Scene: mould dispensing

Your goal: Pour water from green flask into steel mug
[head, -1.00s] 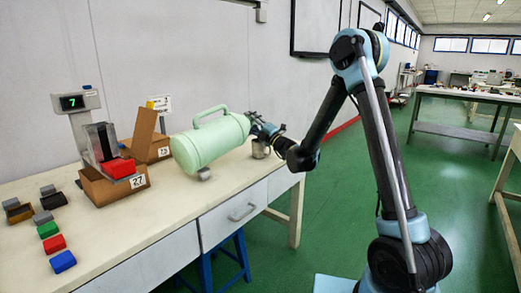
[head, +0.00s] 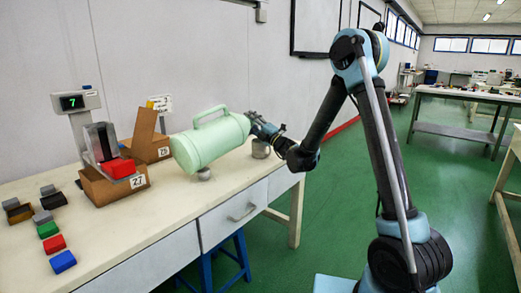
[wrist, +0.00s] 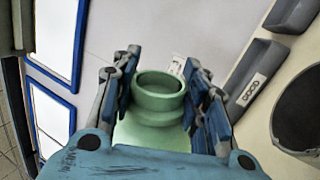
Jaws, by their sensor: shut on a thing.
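The green flask (head: 208,142), large with a handle on top, is held nearly on its side above the table. Its broad base points left and its neck points right toward my gripper (head: 262,128). My gripper is shut on the flask's neck end; in the wrist view its blue fingers stand on both sides of the green neck and open mouth (wrist: 160,88). A small grey metal vessel, likely the steel mug (head: 260,150), stands on the table below my gripper, partly hidden by it. No flowing water shows.
A small grey item (head: 204,174) shows below the flask's base. Cardboard bins (head: 115,187), a display reading 7 (head: 78,102) and several coloured blocks (head: 63,262) occupy the table's left part. The table's front middle (head: 150,215) is clear. A wall stands behind.

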